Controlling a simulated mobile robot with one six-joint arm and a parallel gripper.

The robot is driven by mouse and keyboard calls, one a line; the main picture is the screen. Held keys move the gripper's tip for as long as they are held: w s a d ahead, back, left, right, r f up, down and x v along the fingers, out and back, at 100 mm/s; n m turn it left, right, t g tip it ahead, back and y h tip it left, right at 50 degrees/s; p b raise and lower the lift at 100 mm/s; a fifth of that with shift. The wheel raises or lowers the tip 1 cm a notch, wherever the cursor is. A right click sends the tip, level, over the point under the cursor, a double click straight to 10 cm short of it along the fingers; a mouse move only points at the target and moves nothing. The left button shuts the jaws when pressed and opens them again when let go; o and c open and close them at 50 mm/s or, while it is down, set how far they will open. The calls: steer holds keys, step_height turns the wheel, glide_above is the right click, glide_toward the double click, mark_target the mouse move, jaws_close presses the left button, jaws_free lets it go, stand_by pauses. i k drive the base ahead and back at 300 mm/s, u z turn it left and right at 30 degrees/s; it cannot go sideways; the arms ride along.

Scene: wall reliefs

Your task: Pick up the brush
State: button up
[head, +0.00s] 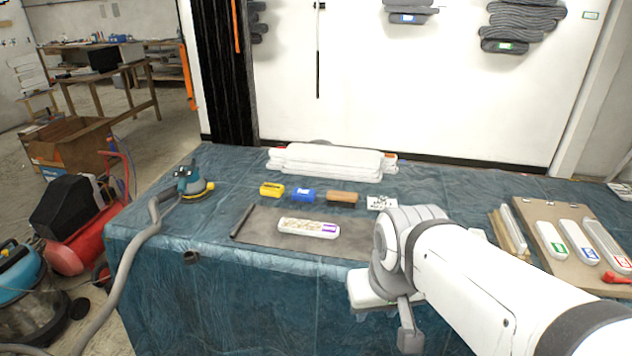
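I cannot tell for sure which thing is the brush. A small red item (615,277), perhaps a handle, lies at the right edge on a brown board and is partly cut off. A brown block (342,197) sits in the row at the middle of the table and could also be a wooden brush. My gripper (390,310) hangs at the near side of the table, below my white arm. It is in front of the mat and apart from both items. Its fingers are seen badly, so whether it is open or shut does not show.
The blue-covered table (240,290) holds a yellow block (271,190), a blue block (303,195), a white card (381,203), a purple-labelled relief (309,228) on a grey mat, white stacked slabs (325,160) and a sander (188,181). Labelled white pieces lie on the board (547,212).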

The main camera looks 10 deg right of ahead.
mark_target(338, 199)
steer(key=i, duration=1)
steer(key=u, duration=0.05)
